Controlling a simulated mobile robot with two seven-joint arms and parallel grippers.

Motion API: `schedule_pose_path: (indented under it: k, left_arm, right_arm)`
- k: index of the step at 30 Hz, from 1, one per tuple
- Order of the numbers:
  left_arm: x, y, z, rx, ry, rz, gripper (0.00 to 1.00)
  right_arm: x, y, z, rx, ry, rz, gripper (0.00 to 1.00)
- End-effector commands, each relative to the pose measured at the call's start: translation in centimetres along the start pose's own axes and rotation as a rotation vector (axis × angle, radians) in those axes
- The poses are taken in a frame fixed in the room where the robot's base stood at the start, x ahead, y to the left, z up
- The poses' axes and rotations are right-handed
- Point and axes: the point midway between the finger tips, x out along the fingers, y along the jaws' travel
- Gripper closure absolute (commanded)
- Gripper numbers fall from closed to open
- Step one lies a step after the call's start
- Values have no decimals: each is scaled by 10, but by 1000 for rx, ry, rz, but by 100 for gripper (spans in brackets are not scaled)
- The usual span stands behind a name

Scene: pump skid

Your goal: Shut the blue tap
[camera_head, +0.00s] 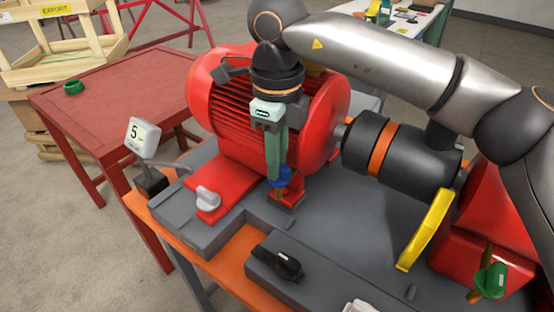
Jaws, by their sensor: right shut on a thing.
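The blue tap (285,178) is small and sits low in front of the red motor (228,110), above a red foot on the grey skid. My right gripper (277,180) points down at it, with its grey-green fingers shut on the tap. The fingers cover part of the tap, so its exact angle cannot be told. My left gripper is not in view.
Around the tap are a light grey knob (207,198), a black handle (284,264), a yellow lever (427,230) and a green handle (491,281). A display reading 5 (143,136) stands at the left. A red table (115,105) adjoins the skid.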

Motion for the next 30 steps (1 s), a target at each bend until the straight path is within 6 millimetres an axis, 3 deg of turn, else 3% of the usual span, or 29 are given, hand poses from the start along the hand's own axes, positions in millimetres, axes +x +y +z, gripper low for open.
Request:
schedule_pose_path:
  k: [12, 27, 28, 30]
  left_arm:
    - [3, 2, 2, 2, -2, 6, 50]
    - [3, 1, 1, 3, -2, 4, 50]
    - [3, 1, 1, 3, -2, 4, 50]
    - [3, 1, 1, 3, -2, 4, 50]
  right_arm:
    - [-1, -1, 0, 169, -2, -2, 100]
    - [-1, -1, 0, 188, -2, -2, 100]
    - [-1, -1, 0, 188, -2, -2, 79]
    - [-1, -1, 0, 188, -2, -2, 71]
